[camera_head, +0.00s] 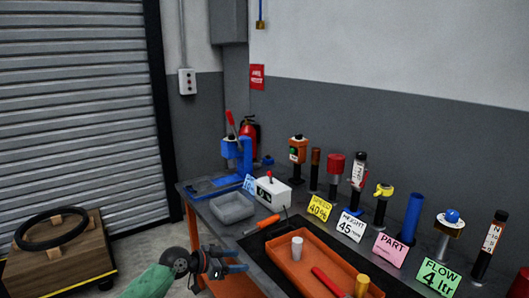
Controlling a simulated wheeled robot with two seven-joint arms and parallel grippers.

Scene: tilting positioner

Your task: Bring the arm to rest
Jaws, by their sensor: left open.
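My left arm, with a green sleeve, comes in at the bottom left. My right gripper is out of view.
A grey bin (232,208), a white box with a red button (272,193) and a blue press with a red lever (236,155) stand on the bench. Several controls stand along the wall behind cards such as the yellow one (319,208). A wooden crate (60,262) bears a black ring.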

